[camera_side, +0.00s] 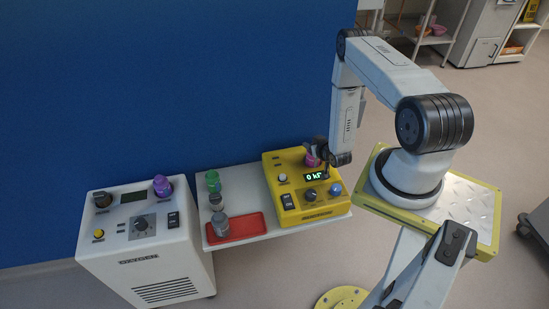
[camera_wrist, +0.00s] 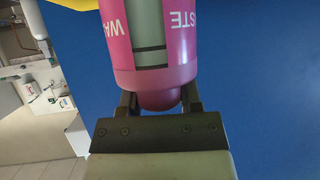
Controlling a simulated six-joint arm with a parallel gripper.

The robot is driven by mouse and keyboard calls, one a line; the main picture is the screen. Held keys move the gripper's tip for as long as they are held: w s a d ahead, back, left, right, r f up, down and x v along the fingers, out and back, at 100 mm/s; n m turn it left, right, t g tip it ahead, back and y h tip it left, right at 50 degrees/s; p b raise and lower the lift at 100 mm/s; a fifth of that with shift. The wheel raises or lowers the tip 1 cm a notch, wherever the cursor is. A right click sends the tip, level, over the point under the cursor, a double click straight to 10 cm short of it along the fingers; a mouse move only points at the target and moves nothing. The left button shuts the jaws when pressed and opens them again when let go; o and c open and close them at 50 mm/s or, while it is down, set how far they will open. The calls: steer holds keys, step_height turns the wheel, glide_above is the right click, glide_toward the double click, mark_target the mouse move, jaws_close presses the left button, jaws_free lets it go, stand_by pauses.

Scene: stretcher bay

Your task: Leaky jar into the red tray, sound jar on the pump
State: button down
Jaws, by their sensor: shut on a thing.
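My gripper (camera_side: 328,162) is at the back right of the yellow pump (camera_side: 297,214). It is shut on a pink jar (camera_side: 312,154), which stands at the pump's back edge. In the wrist view the pink jar (camera_wrist: 150,45) fills the space between the fingers (camera_wrist: 160,103), with "WASTE" on its label. Whether it is fully seated on the pump is hidden. The pump display (camera_side: 314,177) shows a green 0 and part of a unit. The red tray (camera_side: 250,225) lies left of the pump, with a grey jar (camera_side: 220,226) at its left end.
A green-topped jar (camera_side: 213,181) and a grey-capped pale jar (camera_side: 216,201) stand on the white shelf (camera_side: 238,183) behind the tray. A white unit (camera_side: 150,262) at the left carries a purple object (camera_side: 162,186) and knobs. A blue wall (camera_side: 150,90) rises behind.

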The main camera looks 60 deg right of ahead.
steer(key=shift+f, duration=0.25)
steer(key=c, duration=0.6)
jaws_free()
steer(key=shift+o, duration=0.2)
steer(key=shift+v, duration=5.5)
